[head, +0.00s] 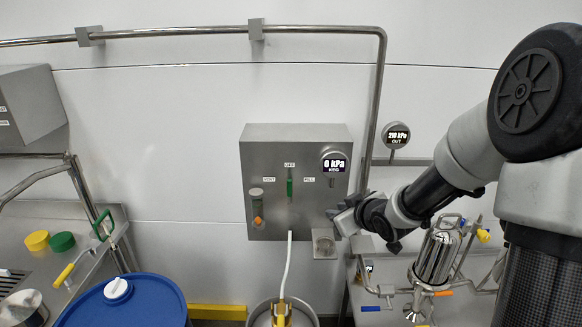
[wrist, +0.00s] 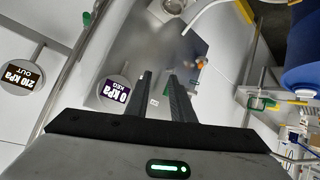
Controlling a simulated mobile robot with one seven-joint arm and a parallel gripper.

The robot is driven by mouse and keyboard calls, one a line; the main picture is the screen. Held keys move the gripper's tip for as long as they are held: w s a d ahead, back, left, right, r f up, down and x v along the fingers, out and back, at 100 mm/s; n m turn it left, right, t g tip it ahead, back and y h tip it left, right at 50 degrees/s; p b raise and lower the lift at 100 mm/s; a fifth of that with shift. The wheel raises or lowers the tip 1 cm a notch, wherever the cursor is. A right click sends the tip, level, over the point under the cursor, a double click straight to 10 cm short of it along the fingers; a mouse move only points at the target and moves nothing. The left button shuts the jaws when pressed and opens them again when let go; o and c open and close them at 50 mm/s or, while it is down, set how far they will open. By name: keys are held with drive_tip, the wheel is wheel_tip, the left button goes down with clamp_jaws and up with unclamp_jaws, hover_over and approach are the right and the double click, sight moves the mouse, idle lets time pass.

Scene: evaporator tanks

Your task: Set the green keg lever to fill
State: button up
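The green lever (head: 290,188) is on the front of a steel panel box (head: 268,150) in the head view. It stands upright, below the OFF label (head: 290,165), with the VENT label (head: 269,180) to its left and the FILL label (head: 308,180) to its right. My gripper (head: 336,214) is apart from the lever, to its right and slightly lower, by the panel's right edge. In the wrist view its two fingers (wrist: 160,75) are apart with nothing held between them.
The round KEG gauge (head: 334,162) reads 0 kPa on the panel's upper right. An orange-tipped fitting (head: 258,221) is at its lower left. A vertical pipe (head: 375,110) and an OUT gauge (head: 396,136) are to the right. A white hose (head: 286,262) hangs below.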

sight(291, 182)
drive_tip(key=w+a+t+y, duration=0.1)
drive_tip(key=w+a+y, duration=0.1)
drive_tip(key=w+a, duration=0.2)
drive_tip(key=w+a+f+t+y+b, duration=0.1)
drive_tip(key=w+a, duration=0.3)
drive_tip(key=w, duration=0.4)
drive_tip(key=w+a+t+y, duration=0.2)
drive_tip(key=w+a+y, duration=0.1)
drive_tip(key=w, duration=0.3)
drive_tip(key=shift+a+f, duration=0.4)
drive_tip(key=shift+a, duration=0.45)
drive_tip(key=shift+c, duration=0.2)
clamp_jaws()
